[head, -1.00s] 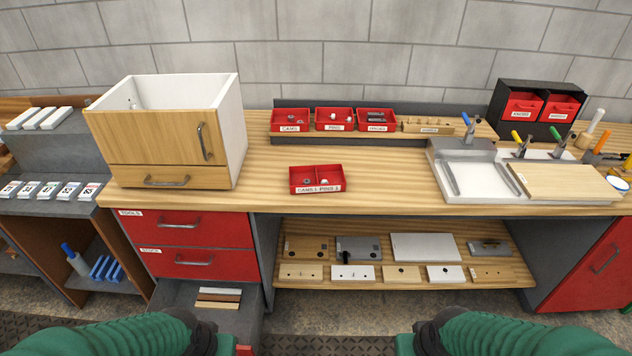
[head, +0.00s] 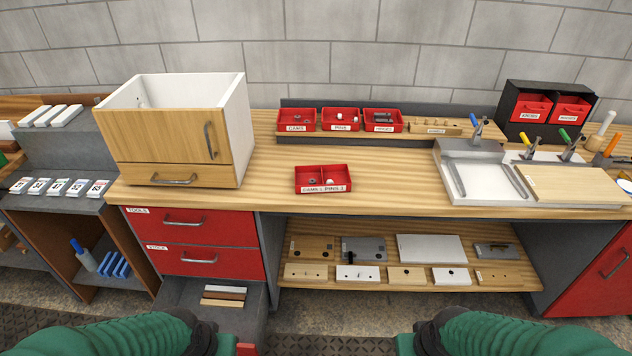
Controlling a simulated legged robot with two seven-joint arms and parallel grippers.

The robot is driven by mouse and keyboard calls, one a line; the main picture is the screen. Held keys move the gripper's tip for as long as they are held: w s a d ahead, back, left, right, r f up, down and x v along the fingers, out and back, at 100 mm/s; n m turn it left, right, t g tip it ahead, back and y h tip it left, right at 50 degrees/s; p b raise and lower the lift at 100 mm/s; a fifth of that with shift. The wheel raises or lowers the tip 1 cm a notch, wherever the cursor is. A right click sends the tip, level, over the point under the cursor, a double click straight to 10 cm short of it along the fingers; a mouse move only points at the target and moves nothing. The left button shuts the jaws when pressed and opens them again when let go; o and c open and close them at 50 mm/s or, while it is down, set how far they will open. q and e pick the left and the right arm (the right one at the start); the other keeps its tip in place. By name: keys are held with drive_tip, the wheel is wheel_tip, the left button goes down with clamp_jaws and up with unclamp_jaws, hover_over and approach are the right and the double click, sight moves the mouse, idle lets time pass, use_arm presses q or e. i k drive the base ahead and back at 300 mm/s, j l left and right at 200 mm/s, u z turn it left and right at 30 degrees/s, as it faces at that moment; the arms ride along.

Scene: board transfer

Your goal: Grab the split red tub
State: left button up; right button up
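The split red tub (head: 323,179) stands upright near the front middle of the wooden bench top (head: 390,185). It has two compartments and a white front label that seems to read cams and pins. Small grey parts lie in its left compartment and a white part shows in the right one. My two green arms come in at the bottom edge of the head view, low in front of the bench and apart from the tub. Their gripper fingers are not in view.
Behind the tub stand red bins (head: 340,120) on a rail. A wooden cabinet (head: 182,130) stands left on the bench; a grey metal fixture (head: 470,150) and a light board (head: 572,185) lie right. Below is a shelf (head: 380,285) with parts. The bench around the tub is clear.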

sight(340, 174)
drive_tip(key=i+l+u, duration=0.1)
drive_tip(key=u, duration=0.3)
drive_tip(key=i+l+u, duration=0.15)
drive_tip(key=u, duration=0.2)
drive_tip(key=l+u, duration=0.15)
drive_tip(key=u, duration=0.25)
drive_tip(key=i+l, duration=0.05)
